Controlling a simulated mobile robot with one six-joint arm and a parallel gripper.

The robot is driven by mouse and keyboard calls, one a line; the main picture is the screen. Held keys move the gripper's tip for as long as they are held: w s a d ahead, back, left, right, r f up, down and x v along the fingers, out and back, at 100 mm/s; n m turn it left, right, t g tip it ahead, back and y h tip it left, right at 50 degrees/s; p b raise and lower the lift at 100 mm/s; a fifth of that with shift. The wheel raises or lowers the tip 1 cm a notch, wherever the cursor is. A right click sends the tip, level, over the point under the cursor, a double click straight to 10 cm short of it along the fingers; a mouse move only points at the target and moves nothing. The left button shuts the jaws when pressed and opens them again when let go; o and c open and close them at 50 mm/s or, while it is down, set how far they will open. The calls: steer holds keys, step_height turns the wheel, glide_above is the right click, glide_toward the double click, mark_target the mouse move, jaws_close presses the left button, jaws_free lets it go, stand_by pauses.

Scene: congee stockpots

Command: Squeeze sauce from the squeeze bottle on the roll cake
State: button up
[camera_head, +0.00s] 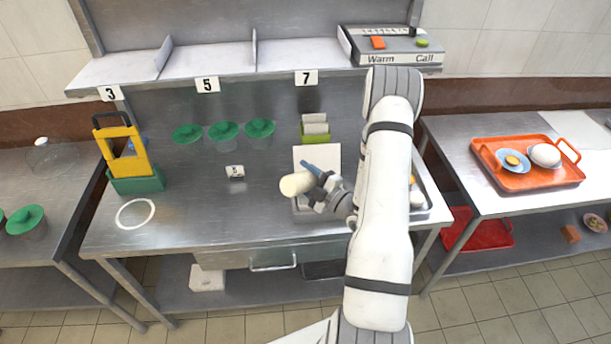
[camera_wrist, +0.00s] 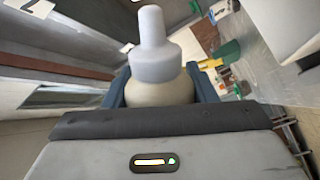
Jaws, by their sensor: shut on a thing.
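My gripper (camera_head: 317,187) is shut on the cream-coloured squeeze bottle (camera_head: 297,184) and holds it above the middle table, in front of a white card. The bottle lies tilted well away from upright in the head view, and its nozzle cannot be made out there. In the wrist view the bottle (camera_wrist: 160,93) sits between the two dark blue fingers, with its grey cap and nozzle pointing away from the wrist. A small yellow round piece (camera_head: 512,160) lies on a blue plate (camera_head: 486,161) on the right table; I cannot tell whether it is the roll cake.
An orange tray (camera_head: 489,181) holds the plate and a white rounded object (camera_head: 545,155). Green-lidded containers (camera_head: 224,130), a yellow grater-like tool (camera_head: 119,150) and a white ring (camera_head: 136,213) stand on the middle table (camera_head: 200,215). A gap separates it from the right table.

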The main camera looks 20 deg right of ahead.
steer(key=n+b, duration=0.3)
steer(key=shift+s+a+f+n+y+b, duration=0.1)
steer(key=shift+a+f+n+y+b, duration=0.15)
steer(key=shift+n+y+b, duration=0.1)
steer(key=n+b, duration=0.2)
steer(key=shift+s+a+n+b, duration=0.1)
steer(key=shift+a+n+b, duration=0.05)
steer(key=shift+n+b, duration=0.2)
steer(key=shift+d+r+n+y+b, duration=0.25)
steer(key=shift+n+b, duration=0.45)
steer(key=shift+n, duration=0.2)
steer(key=d+n+b, duration=0.1)
steer(key=n, duration=0.1)
steer(key=w+d+r+n+b, duration=0.1)
steer(key=n+b, duration=0.1)
steer(key=w+d+r+n+g+b, duration=0.1)
steer(key=n+b, duration=0.1)
steer(key=shift+r+n, duration=0.1)
steer(key=shift+n, duration=0.3)
step_height(320, 180, up, 14)
steer(key=w+d+n+g, duration=0.1)
steer(key=d+n, duration=0.1)
steer(key=n, duration=0.8)
steer(key=shift+d+n+y, duration=0.15)
steer(key=shift+n+y, duration=0.15)
steer(key=shift+y, duration=0.1)
steer(key=shift+w, duration=0.1)
